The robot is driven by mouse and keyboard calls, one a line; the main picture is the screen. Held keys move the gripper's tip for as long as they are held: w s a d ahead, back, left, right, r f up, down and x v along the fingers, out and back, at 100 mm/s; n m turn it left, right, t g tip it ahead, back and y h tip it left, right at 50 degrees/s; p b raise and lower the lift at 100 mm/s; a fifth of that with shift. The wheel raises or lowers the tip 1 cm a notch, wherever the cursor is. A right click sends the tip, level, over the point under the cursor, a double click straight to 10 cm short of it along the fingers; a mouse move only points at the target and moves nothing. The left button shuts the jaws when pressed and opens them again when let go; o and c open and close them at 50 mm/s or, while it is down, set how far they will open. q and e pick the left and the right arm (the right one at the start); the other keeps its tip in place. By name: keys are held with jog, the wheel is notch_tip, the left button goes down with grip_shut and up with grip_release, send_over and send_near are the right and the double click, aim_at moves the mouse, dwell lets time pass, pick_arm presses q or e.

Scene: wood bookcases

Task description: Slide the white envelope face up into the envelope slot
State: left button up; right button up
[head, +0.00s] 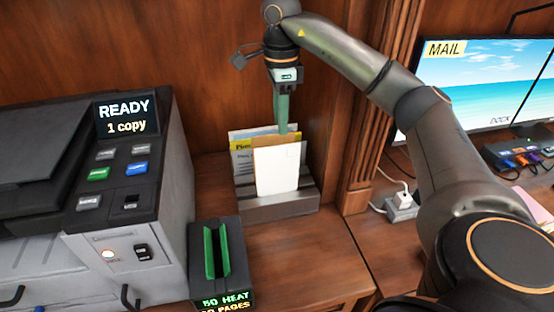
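The white envelope (277,172) stands upright, leaning slightly back, in the front of a grey slotted holder (277,208) on the wooden counter. Its lower edge is hidden by the holder's front wall. Its broad side faces me, with a faint mark near the top right corner. My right gripper (284,132) points down just above and behind the envelope's top edge, with its green fingers seen almost edge-on. It looks apart from the white envelope; I cannot tell whether the fingers are open. My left gripper is out of view.
A printer (165,230) is at left, a dark box with a green slot (232,270) in front. A wooden pillar (362,130) and a monitor (490,85) are at right.

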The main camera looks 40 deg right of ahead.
jog(key=b, duration=0.3)
send_over(278, 160)
notch_tip(278, 160, down, 6)
jog(key=f, duration=0.1)
jog(key=shift+f, duration=2.7)
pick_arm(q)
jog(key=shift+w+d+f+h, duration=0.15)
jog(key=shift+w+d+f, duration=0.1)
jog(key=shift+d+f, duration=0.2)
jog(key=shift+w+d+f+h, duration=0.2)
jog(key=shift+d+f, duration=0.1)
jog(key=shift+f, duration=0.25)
pick_arm(e)
grip_shut()
